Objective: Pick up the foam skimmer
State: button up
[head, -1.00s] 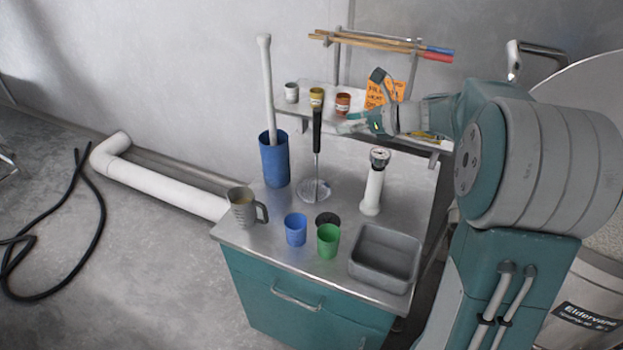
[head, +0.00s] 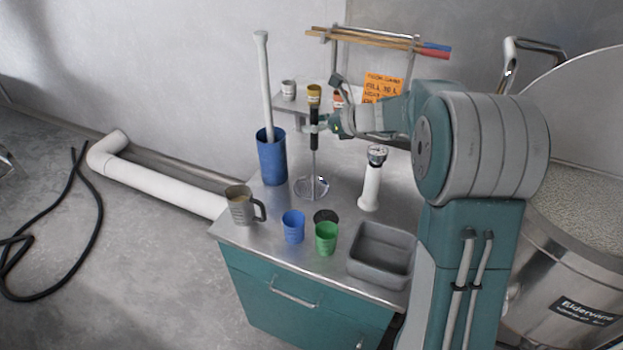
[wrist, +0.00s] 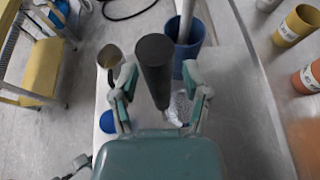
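The foam skimmer has a black handle (head: 314,140), a thin metal shaft and a perforated disc (head: 311,188) low over the steel worktop. It is upright. My gripper (head: 317,125) is at the upper part of the handle in the head view. In the wrist view, the dark handle (wrist: 155,65) stands between the two fingers of my gripper (wrist: 159,80). The fingers are spread, with a visible gap on each side of the handle. The lower shaft is mostly hidden there.
A blue container (head: 272,160) with a tall white rod stands left of the skimmer. A white gauge-topped cylinder (head: 370,185) stands to the right. A mug (head: 240,207), blue cup (head: 293,228), green cup (head: 326,240) and grey bin (head: 380,268) are in front. A shelf with small cups is behind.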

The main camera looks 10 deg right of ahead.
grip_shut()
jog(key=shift+r, duration=0.1)
